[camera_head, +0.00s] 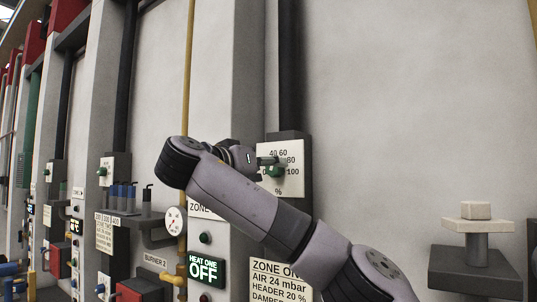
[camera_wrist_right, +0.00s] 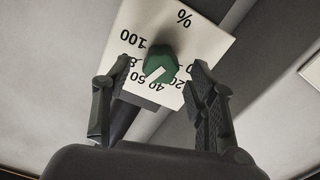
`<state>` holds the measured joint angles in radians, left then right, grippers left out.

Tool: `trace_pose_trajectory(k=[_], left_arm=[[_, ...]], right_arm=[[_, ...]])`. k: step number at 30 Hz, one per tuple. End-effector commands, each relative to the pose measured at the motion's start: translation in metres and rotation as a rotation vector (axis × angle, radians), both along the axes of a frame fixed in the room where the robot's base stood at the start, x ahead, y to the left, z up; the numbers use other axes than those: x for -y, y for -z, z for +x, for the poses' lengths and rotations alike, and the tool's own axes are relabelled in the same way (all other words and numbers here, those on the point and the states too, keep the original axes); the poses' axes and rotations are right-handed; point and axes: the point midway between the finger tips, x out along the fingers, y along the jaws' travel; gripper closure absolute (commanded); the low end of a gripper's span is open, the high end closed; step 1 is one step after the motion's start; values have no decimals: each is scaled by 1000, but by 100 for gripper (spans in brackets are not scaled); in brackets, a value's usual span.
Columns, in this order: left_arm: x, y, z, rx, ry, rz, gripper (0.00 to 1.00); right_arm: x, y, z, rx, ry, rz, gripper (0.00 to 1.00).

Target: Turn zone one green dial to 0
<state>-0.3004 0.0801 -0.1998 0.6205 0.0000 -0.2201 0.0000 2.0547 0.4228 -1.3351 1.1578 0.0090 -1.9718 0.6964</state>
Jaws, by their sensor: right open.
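The green dial (camera_head: 275,171) sits on a white scale plate (camera_head: 293,184) marked with numbers up to 100 and a percent sign, on a grey box on the wall. My right gripper (camera_head: 266,167) is at the dial, partly covering the plate's left side. In the right wrist view, the green dial (camera_wrist_right: 160,63) shows upside down, with a white pointer line towards the 40 and 60 marks. There my right gripper (camera_wrist_right: 150,78) is open, one finger on each side of the dial, with gaps visible. My left gripper is not in view.
A "ZONE ON..." text plate (camera_head: 283,278) hangs below, partly behind my arm. Left of it is a "HEAT ONE OFF" display (camera_head: 204,269). A yellow pipe (camera_head: 187,90) runs down the wall. A grey pedestal (camera_head: 476,262) with a pale block stands at right.

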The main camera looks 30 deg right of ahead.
Motion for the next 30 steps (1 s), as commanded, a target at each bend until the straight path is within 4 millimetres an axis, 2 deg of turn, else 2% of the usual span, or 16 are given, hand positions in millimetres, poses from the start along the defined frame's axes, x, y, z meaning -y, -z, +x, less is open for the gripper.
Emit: trace_pose_trajectory(k=[4,14,30], left_arm=[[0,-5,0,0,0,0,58],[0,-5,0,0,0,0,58],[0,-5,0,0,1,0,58]], right_arm=[[10,0,4,-2,0,-1,48],[12,1,6,-1,-1,-1,48],[12,1,5,-1,-1,-1,84]])
